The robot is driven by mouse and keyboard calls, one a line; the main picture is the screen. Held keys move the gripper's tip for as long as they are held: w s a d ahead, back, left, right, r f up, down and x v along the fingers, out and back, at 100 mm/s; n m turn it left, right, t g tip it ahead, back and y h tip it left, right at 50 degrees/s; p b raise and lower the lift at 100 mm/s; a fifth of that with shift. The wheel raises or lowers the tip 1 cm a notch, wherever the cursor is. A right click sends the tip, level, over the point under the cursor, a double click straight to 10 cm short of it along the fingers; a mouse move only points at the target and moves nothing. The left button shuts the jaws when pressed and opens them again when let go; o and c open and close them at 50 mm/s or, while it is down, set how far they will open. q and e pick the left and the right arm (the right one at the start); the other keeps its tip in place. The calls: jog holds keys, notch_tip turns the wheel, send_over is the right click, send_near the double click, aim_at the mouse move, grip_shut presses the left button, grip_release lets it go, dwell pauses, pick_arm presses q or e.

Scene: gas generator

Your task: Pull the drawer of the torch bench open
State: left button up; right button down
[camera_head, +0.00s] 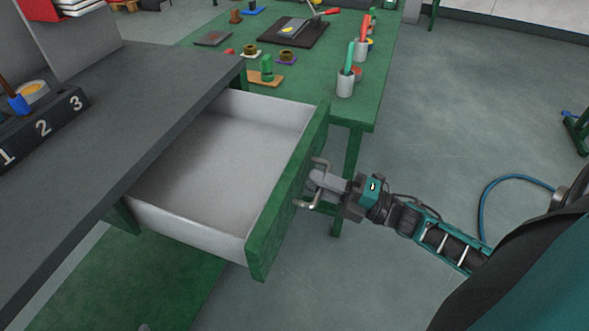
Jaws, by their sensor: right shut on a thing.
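The drawer (215,160) of the torch bench (160,85) stands well out from under the dark bench top. Its white inside is empty as far as I can see. Its green front panel (287,200) carries a metal bar handle (307,204). My right gripper (318,182) is shut on the handle, its arm reaching in from the lower right. The rear of the drawer is hidden under the bench top. My left gripper is not in view.
A green table (310,75) behind the drawer holds several small parts, a dark tray (293,32) and cups with coloured handles. A block numbered 1 to 3 (42,128) sits on the bench top. A blue hose (484,200) lies at the right. Grey floor (460,110) is clear.

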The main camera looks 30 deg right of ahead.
jog(key=shift+v, duration=0.85)
jog(key=shift+r, duration=0.15)
jog(key=c, duration=1.2)
grip_release()
jog(key=v, duration=1.3)
jog(key=shift+r, duration=0.1)
